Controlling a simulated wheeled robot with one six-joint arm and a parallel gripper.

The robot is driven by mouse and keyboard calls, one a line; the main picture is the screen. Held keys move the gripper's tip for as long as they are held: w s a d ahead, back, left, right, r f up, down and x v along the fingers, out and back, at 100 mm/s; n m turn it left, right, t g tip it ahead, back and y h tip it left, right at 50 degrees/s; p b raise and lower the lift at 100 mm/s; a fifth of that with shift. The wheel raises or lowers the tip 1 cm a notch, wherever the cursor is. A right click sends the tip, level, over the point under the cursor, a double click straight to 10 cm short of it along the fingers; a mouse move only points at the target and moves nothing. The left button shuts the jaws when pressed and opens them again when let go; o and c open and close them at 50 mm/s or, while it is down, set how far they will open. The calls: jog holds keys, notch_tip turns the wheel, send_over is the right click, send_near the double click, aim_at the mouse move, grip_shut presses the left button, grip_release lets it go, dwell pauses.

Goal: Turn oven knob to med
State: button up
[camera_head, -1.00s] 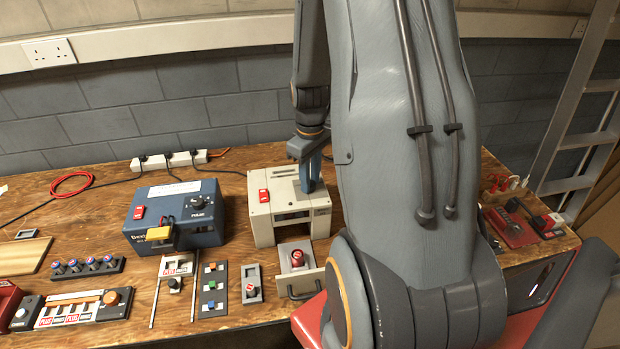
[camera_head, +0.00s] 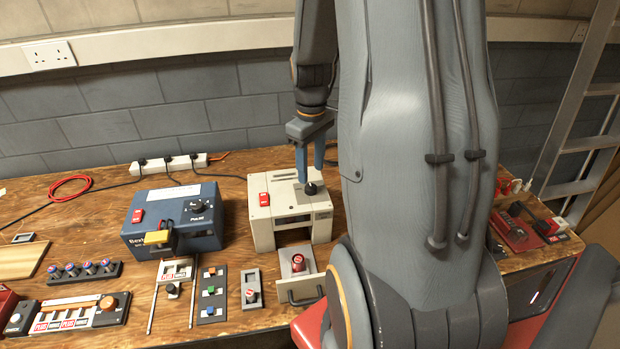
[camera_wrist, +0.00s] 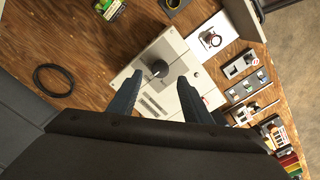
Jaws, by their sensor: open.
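The oven is the cream box (camera_head: 266,207) on the wooden bench, with a red switch (camera_head: 264,198) and a dark round knob (camera_head: 311,188) on its top. My gripper (camera_head: 310,168) is open above the box, fingers pointing down. In the wrist view its two fingers (camera_wrist: 157,92) are spread, and the knob shows just beyond the gap between their tips. The fingers look clear of the knob. I cannot read any setting marks around it.
A blue box (camera_head: 174,222) with a black dial stands left of the cream box. A drawer-like unit with a red button (camera_head: 298,263) sits in front. Small switch panels (camera_head: 211,293) line the bench front. A red cable loop (camera_head: 69,186) lies at the back left.

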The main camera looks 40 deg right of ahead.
jog(key=shift+r, duration=1.3)
jog(key=s+a+m+b, duration=0.1)
jog(key=s+a, duration=0.2)
jog(key=a, duration=0.7)
jog(key=s+a+f+m+t+b, duration=0.1)
jog(key=s+a, duration=0.3)
jog(key=a, duration=0.6)
jog(key=shift+a+f+m+b, duration=0.15)
jog(key=shift+a+m+b, duration=0.2)
jog(key=shift+m, duration=0.15)
